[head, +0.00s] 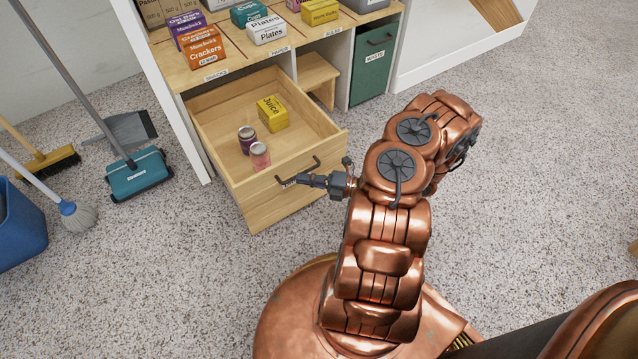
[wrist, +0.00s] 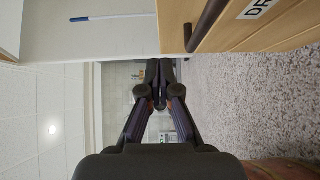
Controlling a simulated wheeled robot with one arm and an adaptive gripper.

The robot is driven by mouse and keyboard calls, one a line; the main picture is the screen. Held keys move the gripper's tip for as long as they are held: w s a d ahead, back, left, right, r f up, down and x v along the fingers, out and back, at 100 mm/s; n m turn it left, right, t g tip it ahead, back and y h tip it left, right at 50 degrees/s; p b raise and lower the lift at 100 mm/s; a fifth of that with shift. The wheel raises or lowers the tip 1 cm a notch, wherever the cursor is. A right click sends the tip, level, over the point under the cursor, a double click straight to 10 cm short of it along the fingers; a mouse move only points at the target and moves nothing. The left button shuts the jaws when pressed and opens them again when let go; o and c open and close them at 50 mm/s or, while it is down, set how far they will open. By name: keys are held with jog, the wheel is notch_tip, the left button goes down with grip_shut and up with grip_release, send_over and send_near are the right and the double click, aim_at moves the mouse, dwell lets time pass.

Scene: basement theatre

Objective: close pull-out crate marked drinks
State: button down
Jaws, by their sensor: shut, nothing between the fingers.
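The wooden pull-out crate (head: 248,203) stands open in the head view, drawn out from under the counter. Inside it are a yellow juice box (head: 272,113), a dark purple can (head: 246,139) and a pink jar (head: 260,156). A dark bar handle (head: 298,171) is on its front. My gripper (head: 290,182) is shut and empty, at the crate's front by the handle; whether it touches is unclear. In the wrist view my gripper (wrist: 161,104) points past the crate front, with the handle (wrist: 207,24) and part of a label reading "DR" (wrist: 258,8) at upper right.
Labelled boxes such as crackers (head: 203,50) and plates (head: 267,30) stand on the counter above. A green waste bin front (head: 374,62) is to the right.

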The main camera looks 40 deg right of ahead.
aim_at(278, 166)
jog(key=w+b, duration=0.1)
jog(key=w, duration=0.1)
jog(key=w+a, duration=0.1)
jog(key=w, duration=0.1)
jog(key=shift+w+a+f+b, duration=0.1)
jog(key=shift+w+a+b, duration=0.1)
jog(key=shift+w+b, duration=0.15)
jog(key=shift+w+d, duration=0.1)
jog(key=shift+w, duration=0.5)
jog(key=shift+w, duration=0.1)
